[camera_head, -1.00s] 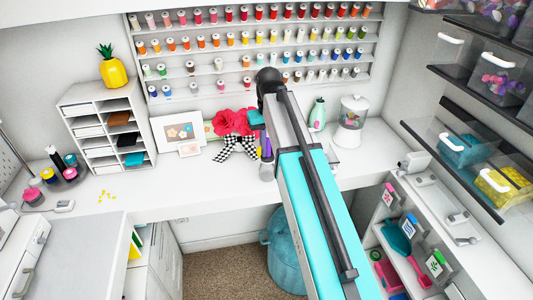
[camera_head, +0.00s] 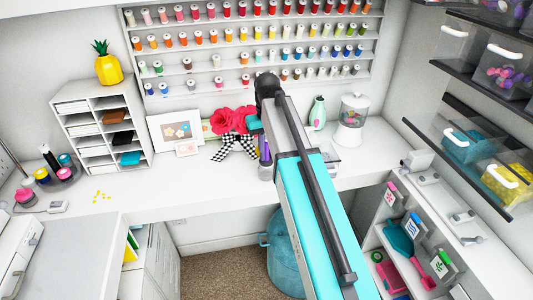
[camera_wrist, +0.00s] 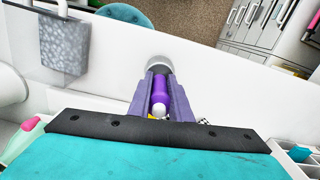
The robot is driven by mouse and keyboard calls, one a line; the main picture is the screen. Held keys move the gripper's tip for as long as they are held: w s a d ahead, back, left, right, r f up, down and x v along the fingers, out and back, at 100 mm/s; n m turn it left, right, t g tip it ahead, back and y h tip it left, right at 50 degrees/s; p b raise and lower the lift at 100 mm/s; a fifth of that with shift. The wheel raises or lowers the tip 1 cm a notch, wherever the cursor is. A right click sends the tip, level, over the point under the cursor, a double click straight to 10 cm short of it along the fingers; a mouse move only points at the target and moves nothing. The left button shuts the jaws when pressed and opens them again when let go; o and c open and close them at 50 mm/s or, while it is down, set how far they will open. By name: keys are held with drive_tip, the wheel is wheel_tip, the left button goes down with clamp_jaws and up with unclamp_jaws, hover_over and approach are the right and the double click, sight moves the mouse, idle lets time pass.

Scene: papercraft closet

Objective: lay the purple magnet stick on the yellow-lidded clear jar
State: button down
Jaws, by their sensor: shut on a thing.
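My gripper (camera_wrist: 160,80) has purple fingers, shut on the purple magnet stick (camera_wrist: 160,95), whose white end faces the wrist camera. A pale grey round piece (camera_wrist: 158,63) shows past the fingertips; I cannot tell if it belongs to the stick. In the head view the stick (camera_head: 265,153) is a small purple patch below my gripper (camera_head: 260,138), over the desk at the middle, partly hidden by my arm. The yellow-lidded jar (camera_head: 42,175) stands far left among other lidded jars, well apart from my gripper.
A paper sorter (camera_head: 105,125), picture frames (camera_head: 177,130) and a red flower with a checkered bow (camera_head: 235,147) stand along the back of the desk. A lidded dispenser (camera_head: 351,120) stands right of my arm. The desk front left of centre (camera_head: 180,178) is mostly clear.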

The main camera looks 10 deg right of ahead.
drive_tip(key=shift+f, duration=0.1)
drive_tip(key=c, duration=1.6)
unclamp_jaws()
drive_tip(key=shift+r+p, duration=2.5)
drive_tip(key=shift+r, duration=1.4)
